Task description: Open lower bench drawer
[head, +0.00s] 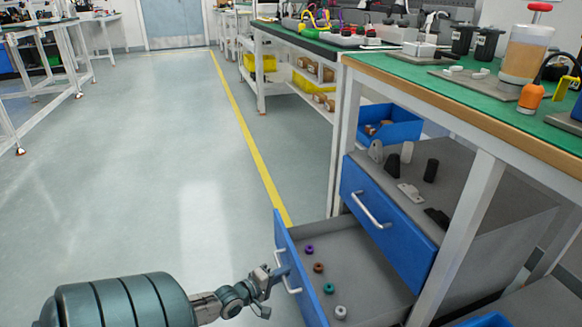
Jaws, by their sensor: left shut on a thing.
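The lower bench drawer (350,252) is pulled out from the cabinet under the green-topped bench, and its grey inside shows. Its blue front carries a silver handle (289,281). My left gripper (276,276) is at this handle and shut on it. Several small ring-like parts, purple, brown, teal and white, lie in a row on the drawer's floor. The upper drawer (388,225) above it has a blue front and a silver handle (370,210), and it is shut. My right gripper is not in view.
The bench (460,90) has a white leg (452,238) in front of the cabinet. Small grey and black parts stand on the cabinet top (455,165). A blue bin (398,127) is behind it. The floor (150,170) to the left is clear, with a yellow line.

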